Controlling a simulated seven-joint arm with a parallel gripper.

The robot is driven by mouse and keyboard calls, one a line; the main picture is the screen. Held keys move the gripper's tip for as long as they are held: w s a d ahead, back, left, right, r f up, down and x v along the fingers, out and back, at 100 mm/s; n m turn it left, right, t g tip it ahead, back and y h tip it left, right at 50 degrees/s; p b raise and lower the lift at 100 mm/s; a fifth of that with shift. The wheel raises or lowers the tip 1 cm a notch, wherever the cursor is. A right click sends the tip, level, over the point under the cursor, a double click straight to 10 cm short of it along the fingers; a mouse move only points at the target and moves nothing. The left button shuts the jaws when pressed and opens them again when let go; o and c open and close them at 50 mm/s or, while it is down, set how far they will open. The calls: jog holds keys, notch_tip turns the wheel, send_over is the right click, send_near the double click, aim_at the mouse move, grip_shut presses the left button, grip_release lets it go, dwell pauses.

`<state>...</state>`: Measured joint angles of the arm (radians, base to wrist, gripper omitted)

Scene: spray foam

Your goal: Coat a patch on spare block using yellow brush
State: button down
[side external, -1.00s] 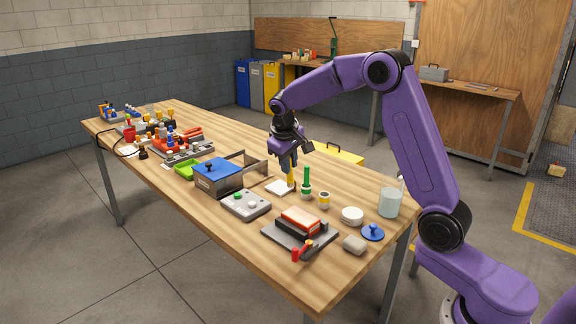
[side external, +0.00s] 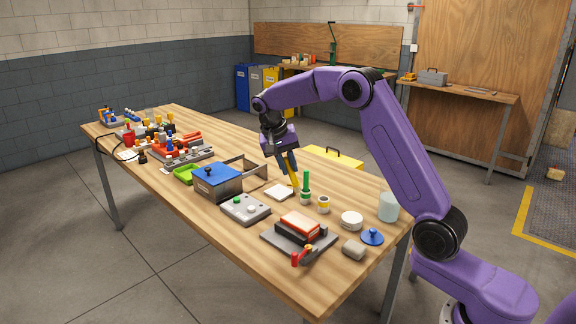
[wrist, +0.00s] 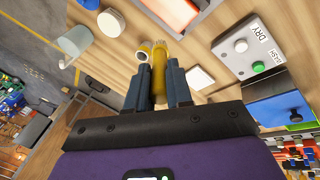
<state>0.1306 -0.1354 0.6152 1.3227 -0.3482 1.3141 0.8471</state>
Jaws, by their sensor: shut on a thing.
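My gripper (side external: 288,163) is shut on the yellow brush (side external: 292,172), which leans with its lower end just right of a flat white pad (side external: 279,191). I cannot tell whether the brush touches the pad or table. In the wrist view, the yellow brush (wrist: 159,68) sits between the fingertips (wrist: 157,82), and the white pad (wrist: 200,78) lies to their right. Which piece is the spare block is unclear. A small grey block (side external: 354,249) lies near the table's front right. A red-orange block (side external: 300,222) sits on a dark fixture (side external: 270,239).
A yellow-banded cup (side external: 323,204), white round tub (side external: 351,221), blue lid (side external: 372,236) and clear beaker (side external: 388,207) stand further right. A button box (side external: 245,209) and blue-lidded box (side external: 217,178) stand left.

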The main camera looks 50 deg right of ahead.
jog(key=shift+f, duration=3.4)
jog(key=s+f, duration=0.1)
jog(key=s, duration=0.1)
jog(key=s+f, duration=0.1)
jog(key=s, duration=0.2)
jog(key=s+f, duration=0.1)
jog(key=s, duration=0.2)
jog(key=shift+s+f, duration=0.1)
jog(key=shift+s, duration=0.05)
jog(key=shift+w, duration=4.1)
jog(key=shift+w+r, duration=0.15)
jog(key=shift+r, duration=0.2)
notch_tip(320, 180, up, 9)
jog(key=shift+r, duration=0.2)
